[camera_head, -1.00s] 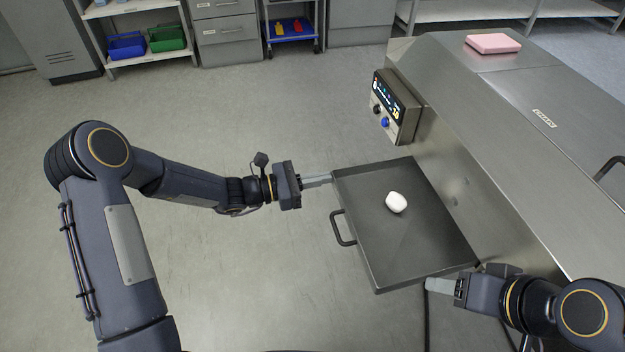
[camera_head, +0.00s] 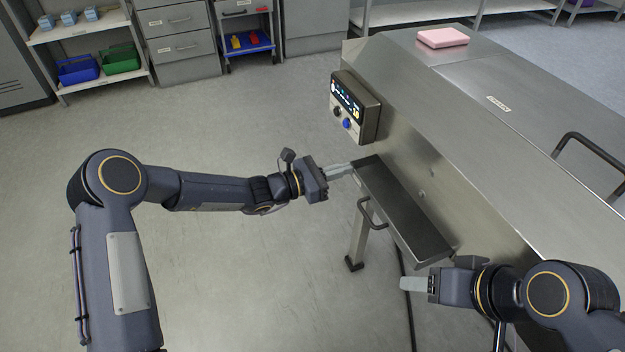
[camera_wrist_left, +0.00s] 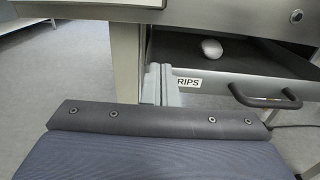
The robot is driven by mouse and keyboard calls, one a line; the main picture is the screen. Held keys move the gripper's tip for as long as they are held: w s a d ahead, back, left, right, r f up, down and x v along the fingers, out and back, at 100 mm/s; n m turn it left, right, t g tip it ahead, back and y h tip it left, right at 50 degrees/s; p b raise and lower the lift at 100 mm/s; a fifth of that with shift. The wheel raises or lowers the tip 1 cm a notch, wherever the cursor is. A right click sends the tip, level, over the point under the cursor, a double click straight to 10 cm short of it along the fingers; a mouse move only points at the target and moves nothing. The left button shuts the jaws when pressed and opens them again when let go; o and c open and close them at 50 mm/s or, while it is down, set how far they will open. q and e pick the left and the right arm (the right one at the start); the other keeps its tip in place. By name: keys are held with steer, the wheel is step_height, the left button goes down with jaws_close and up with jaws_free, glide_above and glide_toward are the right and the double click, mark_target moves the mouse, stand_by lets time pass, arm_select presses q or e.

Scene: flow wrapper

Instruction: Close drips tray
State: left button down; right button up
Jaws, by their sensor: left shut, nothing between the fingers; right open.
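The drips tray (camera_head: 405,215) is a dark metal drawer in the side of the steel machine, with only a narrow strip still out. Its dark bar handle (camera_head: 371,214) is on its front, and it also shows in the left wrist view (camera_wrist_left: 265,101). My left gripper (camera_head: 350,168) is shut and empty, its fingertips at the tray front's far corner, beside the "RIPS" label (camera_wrist_left: 188,83). Whether they touch cannot be told. My right gripper (camera_head: 402,284) is open and empty, near the tray's near end.
The steel machine (camera_head: 470,140) fills the right side, with a control panel (camera_head: 355,105) and a pink block (camera_head: 442,37) on top. A machine leg (camera_head: 358,245) stands below the tray. Shelves and cabinets line the back; the floor (camera_head: 250,260) to the left is clear.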

mark_target(370, 169)
arm_select(q)
steer(key=x, duration=0.8)
steer(key=shift+d+f+b, duration=0.1)
steer(key=shift+d+b, duration=0.15)
steer(key=shift+b, duration=0.15)
steer(key=shift+w+d, duration=0.1)
steer(key=shift+d, duration=0.1)
steer(key=shift+r, duration=0.25)
